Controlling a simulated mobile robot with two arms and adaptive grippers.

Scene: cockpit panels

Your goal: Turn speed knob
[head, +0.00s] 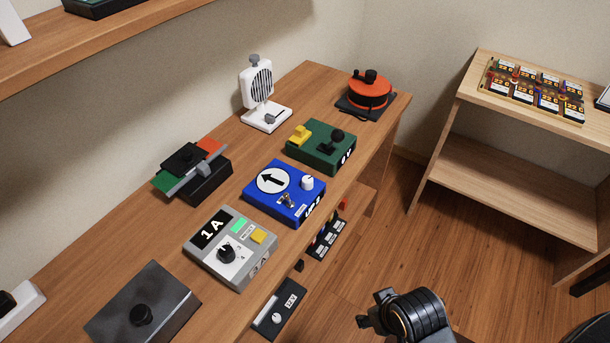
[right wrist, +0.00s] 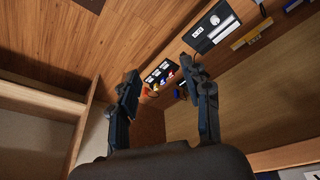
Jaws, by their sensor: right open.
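Several control boxes with knobs stand on the wooden desk; I cannot read which one is marked as speed. A blue box (head: 284,192) has an arrow disc, a white knob (head: 307,182) and a small toggle. In the right wrist view my right gripper (right wrist: 160,76) is open and empty. In the head view the right arm's end shows at the bottom, apart from the desk. My left gripper is out of view.
A green box (head: 321,148) and an orange round device (head: 368,92) stand farther along the desk (head: 90,262). A panel with a white knob (head: 278,312) sits below the desk edge. A light wooden shelf (head: 505,165) stands at right. Floor between is clear.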

